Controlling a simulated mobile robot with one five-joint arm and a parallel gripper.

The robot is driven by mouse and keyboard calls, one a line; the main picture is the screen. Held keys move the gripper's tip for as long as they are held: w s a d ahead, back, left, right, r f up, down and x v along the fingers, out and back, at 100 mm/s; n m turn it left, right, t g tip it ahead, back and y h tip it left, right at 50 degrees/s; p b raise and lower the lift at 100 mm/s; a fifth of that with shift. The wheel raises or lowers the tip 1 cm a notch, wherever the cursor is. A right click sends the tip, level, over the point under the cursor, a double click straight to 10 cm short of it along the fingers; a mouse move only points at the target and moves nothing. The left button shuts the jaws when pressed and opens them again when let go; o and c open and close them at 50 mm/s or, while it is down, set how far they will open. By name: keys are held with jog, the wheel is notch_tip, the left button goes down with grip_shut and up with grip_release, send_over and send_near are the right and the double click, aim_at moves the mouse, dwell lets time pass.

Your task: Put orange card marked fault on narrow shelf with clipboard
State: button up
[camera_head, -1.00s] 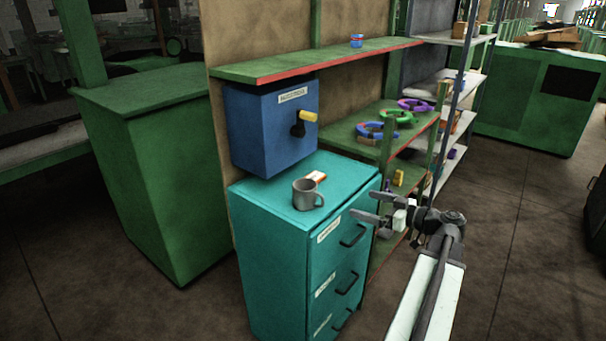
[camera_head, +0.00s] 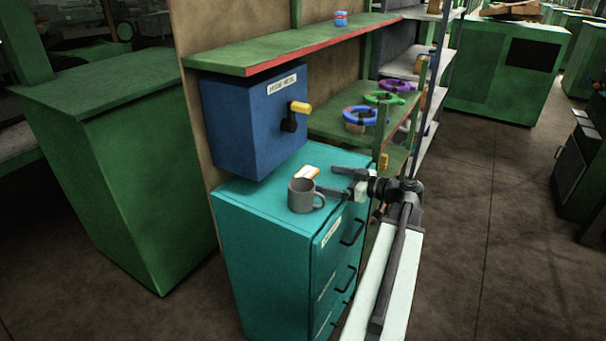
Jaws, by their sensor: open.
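A narrow green shelf (camera_head: 290,45) with a red front edge runs above. I see no clipboard on it.
A blue box (camera_head: 250,125) with a yellow-handled lever hangs under the narrow shelf. A small blue and red item (camera_head: 341,19) stands on that shelf. Coloured rings (camera_head: 360,116) lie on a lower green shelf behind my arm. Open floor is at the right.

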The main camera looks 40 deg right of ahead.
aim_at(308, 173)
jog(key=x, duration=0.7)
jog(key=shift+w+r+b, duration=0.1)
jog(key=shift+w+b, duration=0.2)
jog(key=shift+s, duration=0.1)
jog(key=c, duration=1.5)
jog(key=shift+s+r+p, duration=0.1)
jog(key=shift+r+p, duration=0.35)
notch_tip(308, 173, up, 7)
jog(key=p, duration=0.7)
jog(key=f+v, duration=0.1)
jog(key=v, duration=0.5)
jog(key=f+v, duration=0.1)
jog(key=v, duration=0.6)
jog(key=f+v, duration=0.1)
jog(key=v, duration=0.5)
jog(key=shift+s+d+f+b, duration=0.1)
jog(key=shift+s+f+b, duration=0.2)
jog(key=shift+s, duration=0.25)
